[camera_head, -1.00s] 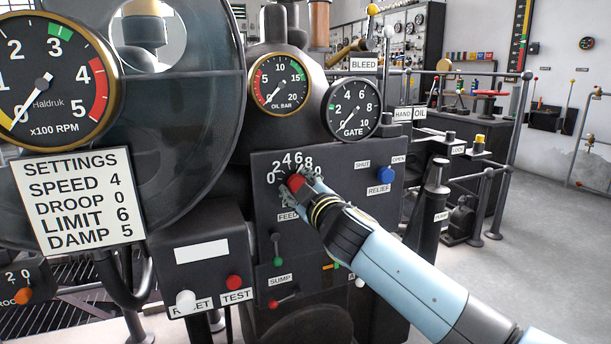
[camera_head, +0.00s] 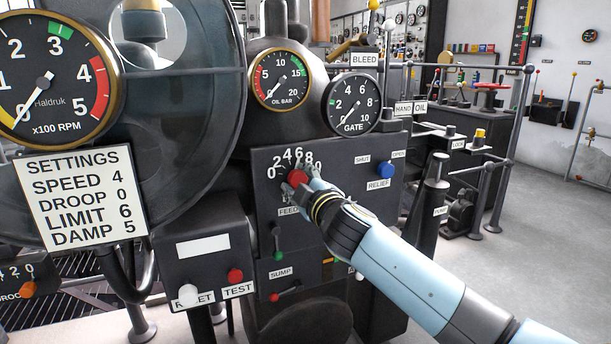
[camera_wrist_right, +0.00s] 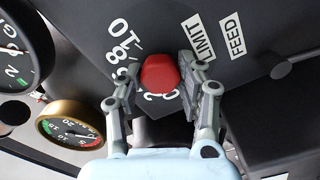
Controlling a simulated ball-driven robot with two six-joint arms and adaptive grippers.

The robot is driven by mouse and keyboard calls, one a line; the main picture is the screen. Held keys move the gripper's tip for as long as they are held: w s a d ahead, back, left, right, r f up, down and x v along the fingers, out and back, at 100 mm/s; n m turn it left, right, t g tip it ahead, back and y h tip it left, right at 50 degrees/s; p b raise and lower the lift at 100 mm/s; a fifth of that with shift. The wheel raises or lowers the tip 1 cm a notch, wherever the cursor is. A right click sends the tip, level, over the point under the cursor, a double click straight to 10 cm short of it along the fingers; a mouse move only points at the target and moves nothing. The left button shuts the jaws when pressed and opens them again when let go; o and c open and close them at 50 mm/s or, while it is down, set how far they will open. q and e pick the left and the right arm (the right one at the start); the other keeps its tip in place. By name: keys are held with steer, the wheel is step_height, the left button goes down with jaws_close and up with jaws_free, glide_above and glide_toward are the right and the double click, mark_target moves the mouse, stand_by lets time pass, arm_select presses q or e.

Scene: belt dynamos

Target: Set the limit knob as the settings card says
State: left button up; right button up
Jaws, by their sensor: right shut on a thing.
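The settings card (camera_head: 80,199) at left in the head view reads SPEED 4, DROOP 0, LIMIT 6, DAMP 5. The red limit knob (camera_head: 297,177) is on the dark panel, below an arc of white numbers from 0 to 10. In the right wrist view, the knob (camera_wrist_right: 160,73) sits beside the LIMIT label (camera_wrist_right: 198,38). My right gripper (camera_head: 302,185) is shut on the knob, with one finger on each side in the wrist view. The gripper and the viewing angle hide the knob's pointer, so I cannot tell its setting. My left gripper is not in view.
A blue relief knob (camera_head: 384,171) is right of the limit knob on the same panel. A green-tipped lever (camera_head: 279,255) and a red-tipped sump lever (camera_head: 274,296) are below. A box with white and red buttons (camera_head: 235,275) stands out at the lower left.

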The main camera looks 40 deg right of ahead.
steer(key=o, duration=1.1)
steer(key=shift+d+r, duration=0.15)
steer(key=shift+r, duration=0.1)
steer(key=shift+o, duration=0.2)
steer(key=shift+f, duration=0.1)
steer(key=shift+s, duration=0.15)
steer(key=shift+s+a, duration=0.2)
steer(key=shift+s, duration=0.15)
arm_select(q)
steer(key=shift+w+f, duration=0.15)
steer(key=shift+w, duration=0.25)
arm_select(e)
steer(key=v, duration=1.1)
